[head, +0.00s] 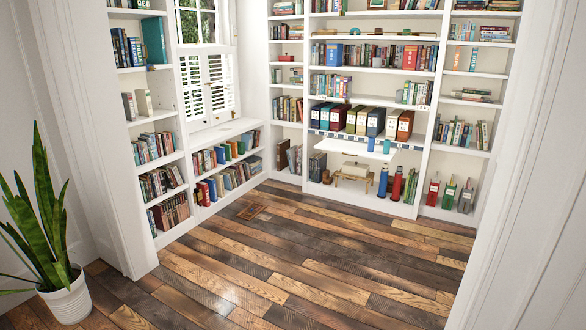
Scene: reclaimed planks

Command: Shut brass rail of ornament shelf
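A shelf with small ornaments (354,32) is high in the tall bookcase at the back of the head view. Its pieces look green and brass-coloured, and they are small and far off. A brass rail cannot be made out clearly at this distance, so I cannot tell whether it is open or shut. Neither of my grippers is in view.
A white board (352,150) juts out below the row of box files (357,121). Bottles (397,184) and a small stool (352,175) stand beneath. A brown floor piece (252,211) lies near the left bookcase. A potted plant (68,299) stands front left. The plank floor between is clear.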

